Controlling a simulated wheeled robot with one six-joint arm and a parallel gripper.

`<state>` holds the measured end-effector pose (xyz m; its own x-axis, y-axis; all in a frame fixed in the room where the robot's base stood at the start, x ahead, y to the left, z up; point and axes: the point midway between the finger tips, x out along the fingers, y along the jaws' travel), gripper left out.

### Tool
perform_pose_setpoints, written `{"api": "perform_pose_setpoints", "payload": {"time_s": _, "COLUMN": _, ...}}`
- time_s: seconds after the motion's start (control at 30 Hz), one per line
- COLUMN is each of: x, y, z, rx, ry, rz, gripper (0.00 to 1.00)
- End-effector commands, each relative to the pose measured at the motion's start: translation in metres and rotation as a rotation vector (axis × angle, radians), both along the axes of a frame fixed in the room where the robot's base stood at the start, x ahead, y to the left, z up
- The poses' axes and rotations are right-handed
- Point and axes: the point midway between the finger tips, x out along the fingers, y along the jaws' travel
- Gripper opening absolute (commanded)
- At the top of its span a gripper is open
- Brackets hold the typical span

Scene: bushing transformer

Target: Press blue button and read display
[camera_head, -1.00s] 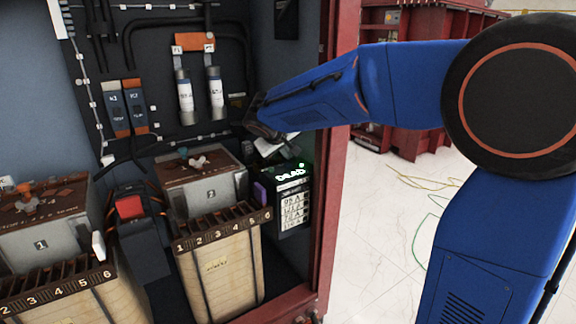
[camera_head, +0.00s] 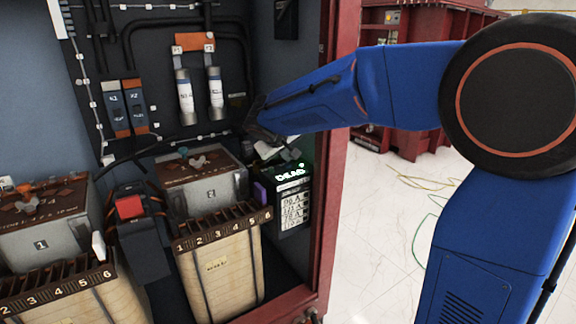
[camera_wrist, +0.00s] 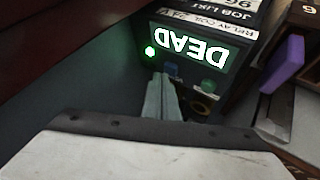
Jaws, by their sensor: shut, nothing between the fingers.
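The dark display box (camera_head: 292,200) stands at the right of the cabinet, and its lit screen (camera_head: 290,174) reads "DEAD". In the wrist view the screen (camera_wrist: 188,48) appears upside down, with a green light (camera_wrist: 150,51) beside it. The blue button (camera_wrist: 171,69) is on the box's face near the screen. In the head view the fingers are hard to make out.
Grey transformer units (camera_head: 210,190) and numbered wooden crates (camera_head: 222,275) fill the cabinet floor. A red button (camera_head: 129,207) sits between the units. A purple block (camera_wrist: 286,60) is beside the box. The red cabinet frame (camera_head: 330,190) is close on the right.

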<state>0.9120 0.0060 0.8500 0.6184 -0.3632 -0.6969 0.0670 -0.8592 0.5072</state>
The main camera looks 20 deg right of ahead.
Motion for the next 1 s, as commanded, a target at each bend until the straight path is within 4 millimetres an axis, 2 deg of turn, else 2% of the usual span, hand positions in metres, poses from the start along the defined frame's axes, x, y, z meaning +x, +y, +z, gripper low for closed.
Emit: {"api": "perform_pose_setpoints", "payload": {"time_s": 1.0, "x": 0.0001, "y": 0.0001, "z": -0.0090, "rx": 0.000, "ry": 0.000, "rz": 0.000, "gripper": 0.00}}
